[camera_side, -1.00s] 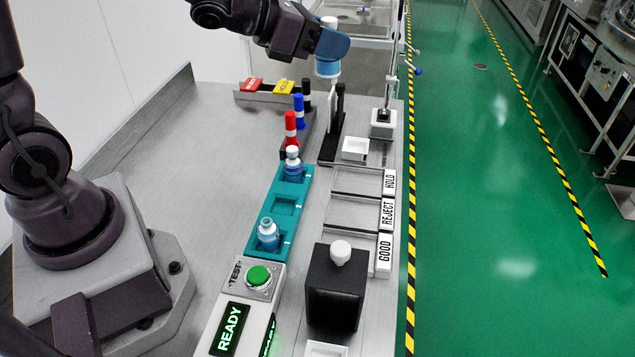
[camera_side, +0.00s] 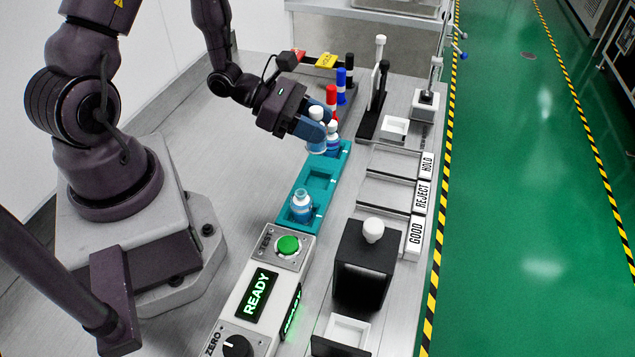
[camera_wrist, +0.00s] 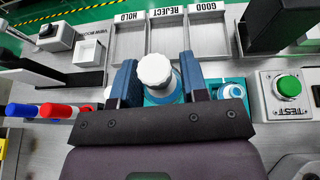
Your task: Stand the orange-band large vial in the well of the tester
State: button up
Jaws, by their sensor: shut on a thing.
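My gripper (camera_side: 314,133) is shut on a large vial (camera_side: 316,146) with a white cap, held upright over the far end of the teal rack; its band colour is not clear. In the wrist view the white cap (camera_wrist: 154,70) shows between my two fingers. A second white-capped vial (camera_side: 333,140) stands close beside it at the rack's far end. Another vial (camera_side: 301,207) stands in the near slot of the teal rack (camera_side: 318,182); the middle slot looks empty. The console with the lit READY display (camera_side: 258,293) and green TEST button (camera_side: 288,245) is nearer. I cannot identify the tester's well.
A black block (camera_side: 364,265) with a white knob stands right of the console. Trays marked GOOD (camera_side: 415,235), REJECT and HOLD lie along the right. Red and blue markers (camera_side: 331,96) stand behind the rack. The bench left of the rack is clear.

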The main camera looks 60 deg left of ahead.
jog(key=shift+d+r+m+g+h, duration=0.3)
jog(key=shift+d+r+m, duration=0.1)
jog(key=shift+r, duration=0.15)
jog(key=shift+f, duration=0.1)
jog(key=shift+f, duration=4.7)
jog(key=shift+f, duration=0.15)
jog(key=o, duration=0.9)
